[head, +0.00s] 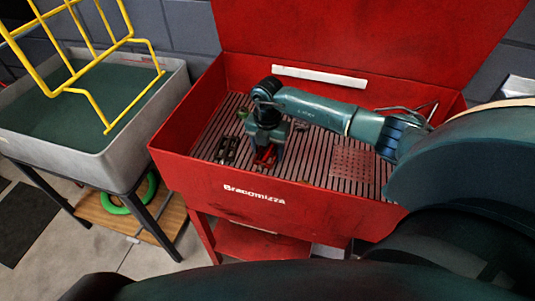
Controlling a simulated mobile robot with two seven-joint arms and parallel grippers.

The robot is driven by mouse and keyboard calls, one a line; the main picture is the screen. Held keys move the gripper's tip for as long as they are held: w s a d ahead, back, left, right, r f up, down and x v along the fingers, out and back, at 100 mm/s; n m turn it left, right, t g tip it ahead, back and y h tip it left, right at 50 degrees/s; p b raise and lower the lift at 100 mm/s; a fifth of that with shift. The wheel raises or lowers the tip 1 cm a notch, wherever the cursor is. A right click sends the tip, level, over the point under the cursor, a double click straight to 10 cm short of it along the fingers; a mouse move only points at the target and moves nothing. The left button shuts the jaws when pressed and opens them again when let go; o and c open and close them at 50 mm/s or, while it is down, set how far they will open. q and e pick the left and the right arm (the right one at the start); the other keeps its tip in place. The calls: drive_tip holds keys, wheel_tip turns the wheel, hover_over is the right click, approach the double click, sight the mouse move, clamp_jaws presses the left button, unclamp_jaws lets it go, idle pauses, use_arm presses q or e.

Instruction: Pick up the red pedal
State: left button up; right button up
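The red pedal (266,156) is in the red wash tub, on the slatted floor toward the front left. My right gripper (266,152) points down over it, with its fingers around or right beside the pedal. The gripper hides part of the pedal, and I cannot tell whether the fingers press on it. My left gripper is not in view.
A dark pedal (228,149) lies just left of my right gripper. The red tub (190,165) has raised walls and an upright lid (370,40). A perforated red plate (353,162) lies to the right. A grey basin (110,160) with a yellow rack (110,45) stands at left.

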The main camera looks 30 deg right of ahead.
drive_tip(key=c, duration=0.7)
